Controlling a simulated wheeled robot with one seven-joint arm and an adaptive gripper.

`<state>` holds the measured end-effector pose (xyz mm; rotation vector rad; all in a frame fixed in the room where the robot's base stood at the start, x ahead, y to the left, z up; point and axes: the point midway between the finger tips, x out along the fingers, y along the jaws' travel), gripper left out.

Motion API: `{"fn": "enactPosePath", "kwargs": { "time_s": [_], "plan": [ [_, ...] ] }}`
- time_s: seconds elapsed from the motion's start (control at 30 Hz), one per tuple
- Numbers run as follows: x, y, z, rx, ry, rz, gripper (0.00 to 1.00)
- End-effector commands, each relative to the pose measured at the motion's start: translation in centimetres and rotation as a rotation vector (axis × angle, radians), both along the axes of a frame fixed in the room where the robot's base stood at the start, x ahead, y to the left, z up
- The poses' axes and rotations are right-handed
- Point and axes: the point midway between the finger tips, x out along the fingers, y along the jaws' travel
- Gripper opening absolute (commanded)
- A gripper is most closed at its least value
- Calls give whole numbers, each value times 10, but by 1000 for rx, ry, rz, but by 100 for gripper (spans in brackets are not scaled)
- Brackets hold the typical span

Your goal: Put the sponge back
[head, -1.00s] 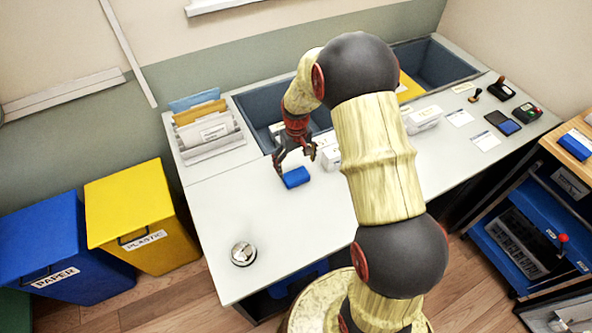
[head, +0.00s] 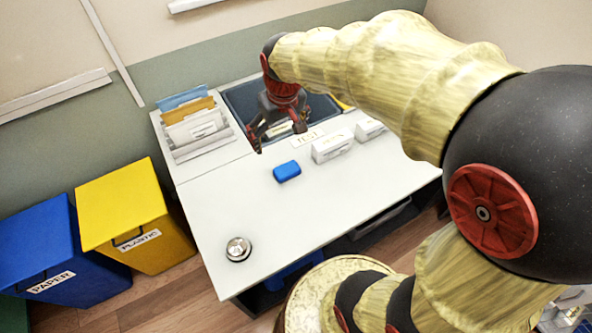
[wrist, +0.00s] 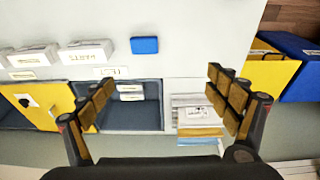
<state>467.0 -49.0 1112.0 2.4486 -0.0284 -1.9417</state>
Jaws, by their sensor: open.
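The blue sponge (head: 287,171) lies flat on the white counter (head: 225,205), left of a white labelled box. It also shows in the wrist view (wrist: 144,45), near the top centre. My gripper (head: 278,140) is open and empty, over the front edge of the dark sunken bin behind the sponge. In the wrist view the open fingers (wrist: 158,88) stand wide apart with nothing between them, and the sponge is beyond them, apart from both.
White boxes (head: 333,146) stand right of the sponge. A file rack (head: 200,135) stands at the counter's back left. A round metal bell-like object (head: 238,248) sits near the front. Yellow (head: 135,215) and blue (head: 62,250) bins stand left.

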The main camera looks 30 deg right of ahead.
Motion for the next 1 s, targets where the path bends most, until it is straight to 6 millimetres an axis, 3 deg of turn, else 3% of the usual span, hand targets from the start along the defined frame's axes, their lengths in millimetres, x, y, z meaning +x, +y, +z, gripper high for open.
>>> {"fn": "enactPosePath", "kwargs": {
  "time_s": [0.03, 0.2, 0.5, 0.7, 1.0],
  "plan": [
    [-16, 7, 17, -1, -30, 4, 89],
    [-69, 25, 54, 2, -113, 5, 89],
    [-151, 45, 78, 17, -233, 8, 89],
    [-170, 49, 78, 23, -261, 7, 89],
    [-171, 49, 78, 23, -261, 7, 89]
  ]
}}
